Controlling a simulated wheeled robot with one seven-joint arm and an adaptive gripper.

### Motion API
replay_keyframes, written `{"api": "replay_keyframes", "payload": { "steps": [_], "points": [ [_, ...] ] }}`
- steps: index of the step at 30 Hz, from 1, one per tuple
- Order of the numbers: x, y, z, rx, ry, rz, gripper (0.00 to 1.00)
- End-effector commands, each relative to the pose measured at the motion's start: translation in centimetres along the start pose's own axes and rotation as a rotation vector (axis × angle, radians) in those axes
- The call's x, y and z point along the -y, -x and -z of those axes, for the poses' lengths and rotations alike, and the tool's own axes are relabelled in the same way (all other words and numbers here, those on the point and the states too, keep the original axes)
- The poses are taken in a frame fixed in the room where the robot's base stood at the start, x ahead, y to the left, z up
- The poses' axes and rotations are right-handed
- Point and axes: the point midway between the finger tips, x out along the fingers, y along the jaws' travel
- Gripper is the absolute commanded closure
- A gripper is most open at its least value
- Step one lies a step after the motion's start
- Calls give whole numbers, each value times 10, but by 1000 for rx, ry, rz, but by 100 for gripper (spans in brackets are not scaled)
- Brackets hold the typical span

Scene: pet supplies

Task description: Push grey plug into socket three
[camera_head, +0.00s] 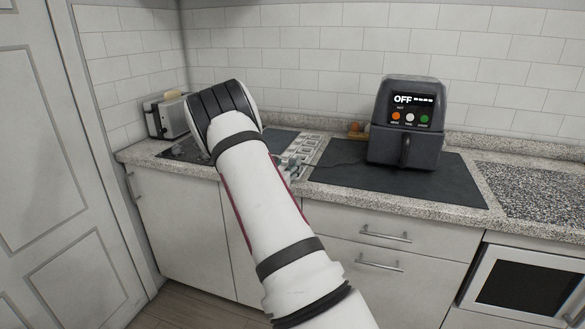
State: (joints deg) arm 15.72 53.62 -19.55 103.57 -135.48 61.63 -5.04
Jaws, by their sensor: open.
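A pale grey strip (304,147), apparently the socket strip, lies on the counter between two dark mats. My arm (262,205) reaches up across the picture and covers its left part. Small grey shapes (289,164) show at the strip's near end, beside my arm; I cannot tell what they are. A thin dark cord (343,164) runs from the air fryer's side towards the strip. I cannot make out the grey plug or the socket numbers. My gripper is hidden behind my arm, so its place relative to the strip does not show.
A dark air fryer (408,120) reading OFF stands on the right mat (455,190). A toaster (167,117) with bread stands at the back left, by the left mat (176,150). Small orange-brown items (356,130) sit by the wall. The speckled counter at right (540,190) is clear.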

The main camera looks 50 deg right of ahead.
Motion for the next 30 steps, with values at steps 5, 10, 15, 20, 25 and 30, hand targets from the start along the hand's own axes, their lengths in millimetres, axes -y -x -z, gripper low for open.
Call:
{"api": "replay_keyframes", "payload": {
  "steps": [5, 10, 15, 20, 25, 30],
  "points": [
    [5, -25, -2, 2, 0, 3, 50],
    [5, -45, -2, 1, -1, 2, 50],
    [4, -50, -2, -1, 0, 1, 50],
    [4, -49, -2, 0, 0, 1, 55],
    [4, -49, -2, 0, 0, 1, 93],
    [4, -49, -3, 0, 0, 1, 100]
  ]
}}
